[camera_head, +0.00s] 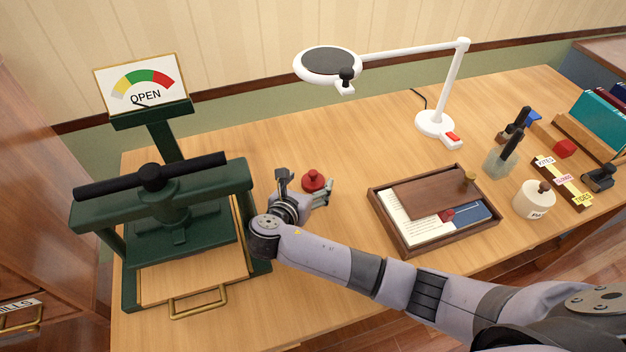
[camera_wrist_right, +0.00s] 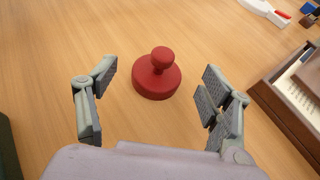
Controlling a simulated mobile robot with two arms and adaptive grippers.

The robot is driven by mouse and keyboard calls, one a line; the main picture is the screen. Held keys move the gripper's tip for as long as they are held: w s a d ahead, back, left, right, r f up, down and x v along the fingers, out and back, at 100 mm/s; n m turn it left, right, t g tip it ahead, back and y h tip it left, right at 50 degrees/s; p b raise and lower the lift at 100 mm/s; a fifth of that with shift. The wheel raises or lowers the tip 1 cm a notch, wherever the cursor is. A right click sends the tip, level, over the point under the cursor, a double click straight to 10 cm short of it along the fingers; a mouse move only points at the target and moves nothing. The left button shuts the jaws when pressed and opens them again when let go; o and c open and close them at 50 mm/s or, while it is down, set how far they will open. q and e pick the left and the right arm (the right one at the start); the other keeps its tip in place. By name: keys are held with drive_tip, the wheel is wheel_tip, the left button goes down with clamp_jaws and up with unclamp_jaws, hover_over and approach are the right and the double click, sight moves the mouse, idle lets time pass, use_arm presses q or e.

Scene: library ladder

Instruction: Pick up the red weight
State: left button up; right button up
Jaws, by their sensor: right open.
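The red weight (camera_head: 314,180) is a round red disc with a knob on top. It stands upright on the wooden desk between the green press and the wooden tray. My right gripper (camera_head: 307,188) is open and close beside it in the head view. In the right wrist view the weight (camera_wrist_right: 157,76) is ahead of the open fingers (camera_wrist_right: 157,100), roughly centred between them, and no finger appears to touch it. My left gripper is not in view.
A green book press (camera_head: 160,215) stands left, with an OPEN gauge (camera_head: 140,84) behind it. A wooden tray (camera_head: 383,217) with papers lies to the right. A white lamp (camera_head: 436,123) stands behind. The desk (camera_head: 250,130) behind the weight is clear.

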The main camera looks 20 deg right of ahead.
sight(312, 176)
drive_tip(key=x, duration=0.2)
drive_tip(key=shift+w+d+f, duration=0.15)
drive_tip(key=shift+w, duration=0.05)
drive_tip(key=shift+c, duration=0.6)
drive_tip(key=c, duration=1.5)
drive_tip(key=shift+c, duration=0.2)
drive_tip(key=shift+r, duration=0.2)
wheel_tip(312, 176, up, 20)
drive_tip(key=p, duration=0.1)
